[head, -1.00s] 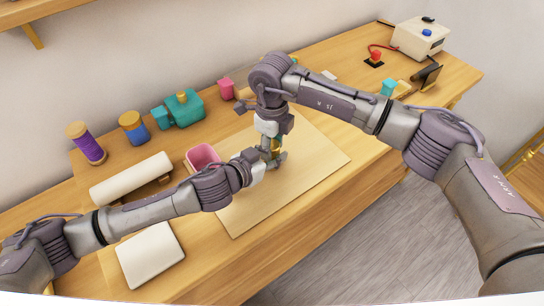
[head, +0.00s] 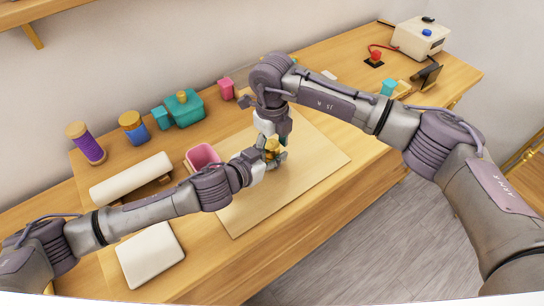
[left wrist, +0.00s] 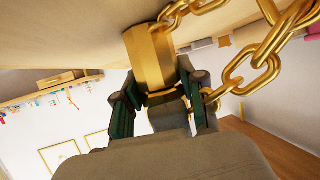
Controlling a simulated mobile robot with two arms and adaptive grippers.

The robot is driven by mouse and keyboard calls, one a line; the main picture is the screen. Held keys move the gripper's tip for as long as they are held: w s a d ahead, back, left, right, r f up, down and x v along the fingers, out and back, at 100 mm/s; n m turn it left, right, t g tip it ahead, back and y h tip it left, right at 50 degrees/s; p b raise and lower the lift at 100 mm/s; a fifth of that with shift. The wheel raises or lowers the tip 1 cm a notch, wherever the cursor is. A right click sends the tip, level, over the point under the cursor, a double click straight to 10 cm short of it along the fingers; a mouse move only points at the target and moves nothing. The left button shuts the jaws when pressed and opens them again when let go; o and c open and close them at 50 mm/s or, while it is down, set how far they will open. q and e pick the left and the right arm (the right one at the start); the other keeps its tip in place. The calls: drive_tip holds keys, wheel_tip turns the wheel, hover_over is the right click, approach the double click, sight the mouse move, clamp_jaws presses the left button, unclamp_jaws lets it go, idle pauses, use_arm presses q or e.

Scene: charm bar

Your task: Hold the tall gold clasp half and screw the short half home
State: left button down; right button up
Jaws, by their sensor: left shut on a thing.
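My left gripper (head: 276,157) is low over the board and shut on the gold clasp (head: 271,146). In the left wrist view a broad gold cylinder (left wrist: 150,58) stands out beyond dark green finger pads, with a narrower gold band (left wrist: 166,97) between them. A gold chain (left wrist: 252,66) runs beside it. I cannot make out where the tall half ends and the short half begins. My right gripper (head: 284,128) points down just above the clasp, apparently apart from it. Its teal fingers show edge-on, so its opening cannot be judged.
A light board (head: 316,170) lies under the grippers, with bare room at its right. A pink bin (head: 203,156) stands close behind the left arm. Thread spools (head: 87,143), a teal device (head: 184,108) and a white pad (head: 150,255) occupy the left side of the table.

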drive_tip(key=shift+r, duration=2.3)
drive_tip(key=shift+c, duration=0.2)
wheel_tip(320, 180, up, 4)
drive_tip(key=n, duration=0.3)
drive_tip(key=shift+f, duration=0.25)
drive_tip(key=shift+f, duration=4.05)
